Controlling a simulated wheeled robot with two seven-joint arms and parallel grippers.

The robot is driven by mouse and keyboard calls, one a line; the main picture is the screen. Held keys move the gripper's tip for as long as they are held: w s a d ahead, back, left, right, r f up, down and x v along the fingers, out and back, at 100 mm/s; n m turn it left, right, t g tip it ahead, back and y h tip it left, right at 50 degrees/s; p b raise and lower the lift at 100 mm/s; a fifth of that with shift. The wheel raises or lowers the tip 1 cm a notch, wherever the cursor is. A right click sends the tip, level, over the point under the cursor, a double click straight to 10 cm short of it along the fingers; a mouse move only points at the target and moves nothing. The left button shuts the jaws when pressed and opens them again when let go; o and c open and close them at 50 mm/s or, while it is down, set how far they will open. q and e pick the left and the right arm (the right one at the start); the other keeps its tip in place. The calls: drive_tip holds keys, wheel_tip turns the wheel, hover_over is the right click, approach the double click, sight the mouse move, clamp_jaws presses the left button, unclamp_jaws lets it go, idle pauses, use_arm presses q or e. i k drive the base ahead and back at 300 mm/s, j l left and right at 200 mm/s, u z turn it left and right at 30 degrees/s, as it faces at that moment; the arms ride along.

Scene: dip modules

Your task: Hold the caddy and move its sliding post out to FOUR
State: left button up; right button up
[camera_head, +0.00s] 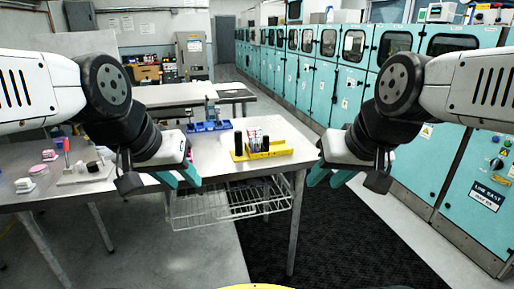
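The caddy appears to be the yellow tray (280,150) on the metal table, near its right end. A black post (238,143) stands at its left and another black post (265,143) stands further right. Thin red and white items stand between the posts. Any number marks, such as FOUR, are too small to read, and I cannot tell which post slides. My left gripper (180,180) is open and empty, left of the caddy. My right gripper (329,180) is open and empty, right of the caddy and past the table's edge. Neither touches the caddy.
A blue tray (208,126) with a grey upright item stands behind the caddy. Several small items lie at the table's left, including a red-topped bottle (67,150). A wire shelf (232,203) hangs below the tabletop (215,160). Teal cabinets (450,130) line the right side.

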sight(265, 143)
drive_tip(key=i+l+u, duration=0.25)
drive_tip(key=i+l, duration=0.2)
drive_tip(key=i+l+u, duration=0.25)
drive_tip(key=i+l, duration=0.3)
